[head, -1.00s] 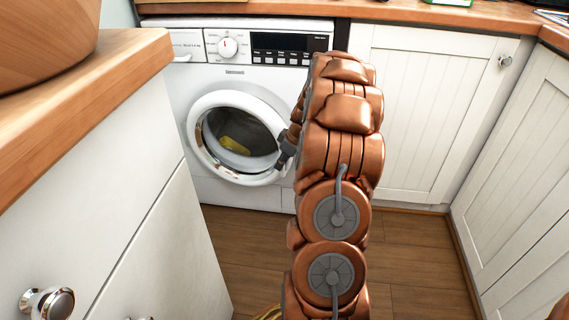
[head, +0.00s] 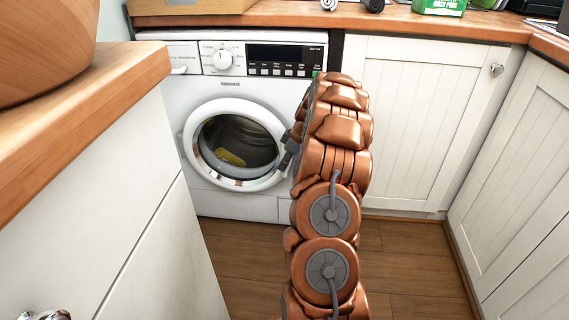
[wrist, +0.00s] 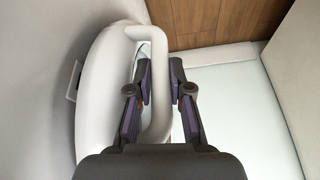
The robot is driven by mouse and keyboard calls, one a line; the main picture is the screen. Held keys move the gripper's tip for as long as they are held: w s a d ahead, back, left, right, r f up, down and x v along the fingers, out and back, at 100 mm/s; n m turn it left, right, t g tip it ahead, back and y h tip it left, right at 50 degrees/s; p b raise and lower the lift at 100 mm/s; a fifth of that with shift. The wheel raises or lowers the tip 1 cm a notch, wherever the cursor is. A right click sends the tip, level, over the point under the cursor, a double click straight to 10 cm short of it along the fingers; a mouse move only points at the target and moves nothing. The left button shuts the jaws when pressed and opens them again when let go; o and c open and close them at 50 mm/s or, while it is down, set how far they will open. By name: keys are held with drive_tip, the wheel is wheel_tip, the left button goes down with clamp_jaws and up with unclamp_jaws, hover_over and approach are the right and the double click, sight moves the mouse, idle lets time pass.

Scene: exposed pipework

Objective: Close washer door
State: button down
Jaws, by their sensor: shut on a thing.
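The white washer (head: 205,88) stands below the counter in the head view. Its round door (head: 238,105) has a white ring and dark glass, with a yellow item behind the glass. The door looks nearly flush with the front; whether it is latched I cannot tell. In the wrist view, the door (wrist: 100,85) curves down the left side, and its white loop handle (wrist: 158,110) runs between my fingers. My gripper (wrist: 159,70) is shut on the handle. In the head view, my gripper (head: 286,158) is at the door's right edge, partly hidden by my arm.
White cabinets (head: 410,120) stand to the right of the washer. A wooden-topped counter (head: 90,90) with a wooden bowl (head: 45,50) is close on the left. The wooden floor (head: 245,255) between them is clear.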

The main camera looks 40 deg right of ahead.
drive_tip(key=shift+w+d+r, duration=0.15)
drive_tip(key=shift+w+d, duration=0.15)
drive_tip(key=c, duration=1.3)
unclamp_jaws()
drive_tip(key=shift+d, duration=0.1)
drive_tip(key=shift+c, duration=0.2)
drive_tip(key=v, duration=1.2)
drive_tip(key=shift+s+a, duration=0.25)
